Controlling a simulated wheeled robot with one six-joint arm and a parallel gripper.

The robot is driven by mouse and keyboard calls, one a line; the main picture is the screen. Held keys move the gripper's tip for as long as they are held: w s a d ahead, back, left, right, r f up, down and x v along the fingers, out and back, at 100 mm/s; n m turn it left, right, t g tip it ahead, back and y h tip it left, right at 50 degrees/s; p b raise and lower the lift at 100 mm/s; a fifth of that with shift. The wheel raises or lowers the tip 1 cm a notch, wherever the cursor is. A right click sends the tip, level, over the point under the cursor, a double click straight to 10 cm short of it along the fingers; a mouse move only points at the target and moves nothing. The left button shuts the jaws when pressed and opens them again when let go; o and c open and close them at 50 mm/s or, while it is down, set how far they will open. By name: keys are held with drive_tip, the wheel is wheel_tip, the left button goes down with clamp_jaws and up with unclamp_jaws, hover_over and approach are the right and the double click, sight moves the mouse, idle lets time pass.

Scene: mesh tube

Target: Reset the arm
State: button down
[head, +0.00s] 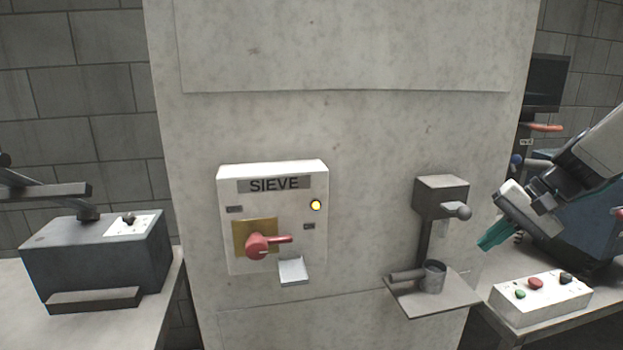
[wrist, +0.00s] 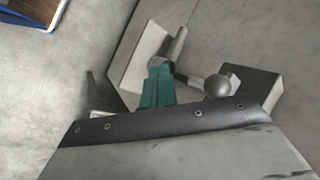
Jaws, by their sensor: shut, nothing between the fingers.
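My arm reaches in from the right edge of the head view. My gripper (head: 484,245) has teal fingers pointing down and to the left. The fingers are shut with nothing between them. The gripper hangs to the right of the grey wall-mounted bracket (head: 441,195) and above the level of its shelf. In the wrist view the teal fingertips of my gripper (wrist: 157,84) show in front of the bracket's shelf (wrist: 135,70). A ball-ended knob (wrist: 217,86) on the bracket shows just right of them. I cannot tell the exact gap.
A white SIEVE panel (head: 290,230) with a red lever (head: 262,245) and a lit yellow lamp (head: 316,205) is on the pillar. A metal cup (head: 434,277) stands on the bracket shelf. A white button box (head: 540,297) sits on the right table. A dark machine (head: 95,258) stands left.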

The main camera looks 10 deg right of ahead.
drive_tip(key=s+a+n+g+h, duration=0.2)
drive_tip(key=s+a+n+h, duration=0.3)
drive_tip(key=s+a, duration=1.1)
drive_tip(key=s+n, duration=0.2)
drive_tip(key=n, duration=0.1)
drive_tip(key=shift+s+f+h, duration=0.15)
drive_tip(key=shift+s+h, duration=0.15)
drive_tip(key=shift+h, duration=0.1)
